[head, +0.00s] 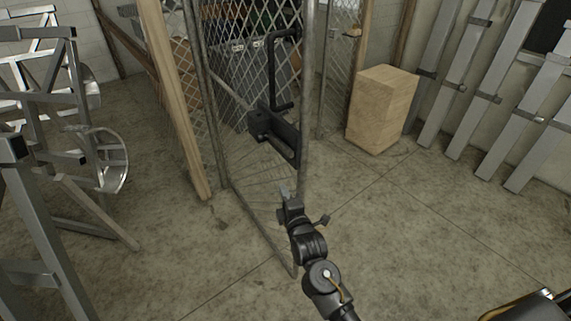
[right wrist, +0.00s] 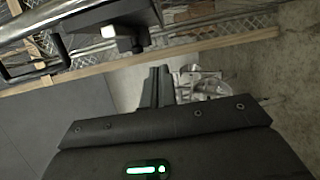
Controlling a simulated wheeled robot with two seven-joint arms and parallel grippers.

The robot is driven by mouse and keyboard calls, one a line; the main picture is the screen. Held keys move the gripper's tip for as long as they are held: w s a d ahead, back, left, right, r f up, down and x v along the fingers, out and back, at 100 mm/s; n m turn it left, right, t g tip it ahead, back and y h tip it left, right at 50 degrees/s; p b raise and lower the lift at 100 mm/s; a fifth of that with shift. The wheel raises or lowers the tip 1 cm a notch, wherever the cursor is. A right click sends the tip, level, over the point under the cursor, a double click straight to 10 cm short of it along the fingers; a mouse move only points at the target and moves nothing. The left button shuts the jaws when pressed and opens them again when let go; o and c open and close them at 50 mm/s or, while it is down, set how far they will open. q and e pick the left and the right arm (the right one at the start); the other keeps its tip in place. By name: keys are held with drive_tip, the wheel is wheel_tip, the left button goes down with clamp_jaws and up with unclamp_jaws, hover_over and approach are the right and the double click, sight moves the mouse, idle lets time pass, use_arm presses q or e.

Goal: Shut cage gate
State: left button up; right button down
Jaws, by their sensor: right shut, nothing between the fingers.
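The cage gate (head: 303,95) is a wire-mesh panel in a grey metal frame, standing open in the head view with its free edge swung toward me. A black latch with a tall pull handle (head: 272,72) is fixed near that free edge. My right gripper (head: 286,188) is shut and empty, just below the latch in the picture and close to the gate's free edge. I cannot tell whether it touches the gate. In the right wrist view the shut fingers (right wrist: 158,86) point past a dark bar and fitting (right wrist: 125,38). My left gripper is not in view.
A wooden post (head: 170,95) stands left of the gate. A wooden box (head: 383,108) stands to its right. Metal trailer frames (head: 70,110) fill the left side, and aluminium beams (head: 490,80) lean on the right wall. The concrete floor right of the gate is mostly clear.

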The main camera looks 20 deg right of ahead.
drive_tip(key=w+d+p, duration=0.3)
drive_tip(key=w+p, duration=0.1)
drive_tip(key=w, duration=0.7)
drive_tip(key=shift+d, duration=0.3)
drive_tip(key=shift+f, duration=0.1)
